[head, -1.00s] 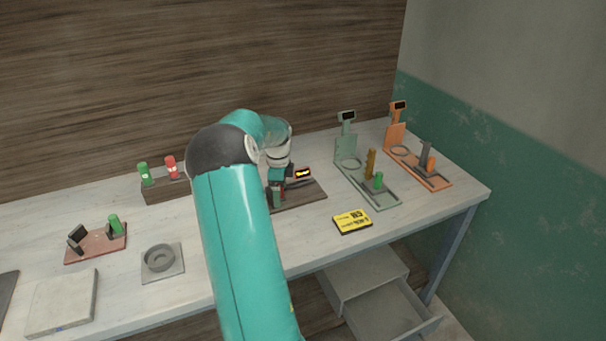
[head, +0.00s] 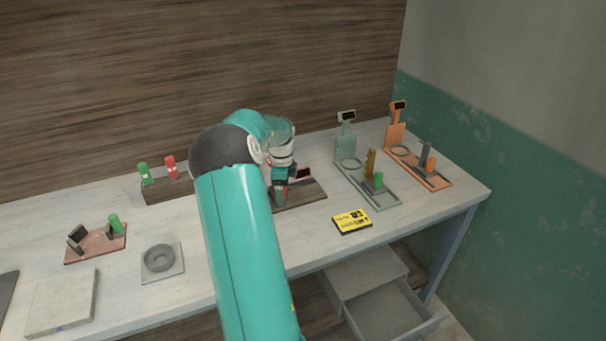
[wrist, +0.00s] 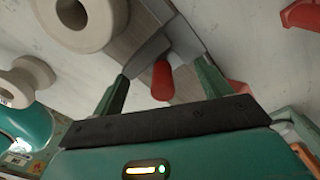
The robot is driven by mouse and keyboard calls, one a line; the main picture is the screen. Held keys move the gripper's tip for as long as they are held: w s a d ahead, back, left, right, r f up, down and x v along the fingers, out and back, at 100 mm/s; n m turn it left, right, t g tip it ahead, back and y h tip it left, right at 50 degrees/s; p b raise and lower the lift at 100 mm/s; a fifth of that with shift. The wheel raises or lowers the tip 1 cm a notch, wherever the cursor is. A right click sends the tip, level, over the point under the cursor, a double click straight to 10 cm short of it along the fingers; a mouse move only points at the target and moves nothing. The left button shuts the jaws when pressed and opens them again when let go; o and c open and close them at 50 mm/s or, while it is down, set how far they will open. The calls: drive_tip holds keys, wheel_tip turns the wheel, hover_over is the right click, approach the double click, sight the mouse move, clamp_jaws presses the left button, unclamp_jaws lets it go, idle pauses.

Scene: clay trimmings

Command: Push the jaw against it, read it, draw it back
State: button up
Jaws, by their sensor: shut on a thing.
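A dark brown gauge base (head: 305,194) lies on the bench behind my arm, with a small display (head: 303,173) that is dark. My gripper (head: 280,190) is low over this base, and my arm hides part of it. In the wrist view, the two green fingers of my gripper (wrist: 162,75) are shut on a grey jaw (wrist: 148,53) that spans between them. A red knob (wrist: 162,82) stands up between the fingers. A pale ring-shaped piece (wrist: 76,18) lies at the upper left, apart from the fingers.
A green gauge (head: 346,150) and an orange gauge (head: 394,136) stand at right. A yellow card (head: 352,221) lies in front. A rack (head: 165,190) with green and red tubes, a red gauge (head: 84,248) and a grey dish (head: 160,258) are at left. A drawer (head: 389,310) hangs open below.

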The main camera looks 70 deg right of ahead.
drive_tip(key=shift+w+d+r, duration=0.2)
drive_tip(key=shift+d, duration=0.15)
drive_tip(key=o, duration=0.7)
drive_tip(key=shift+d+f, duration=0.1)
drive_tip(key=shift+d, duration=0.05)
drive_tip(key=shift+o, duration=0.2)
drive_tip(key=shift+s, duration=0.15)
drive_tip(key=shift+s+a+r, duration=0.1)
drive_tip(key=shift+r, duration=1.65)
drive_tip(key=shift+s+a+r, duration=0.1)
drive_tip(key=shift+r, duration=1.6)
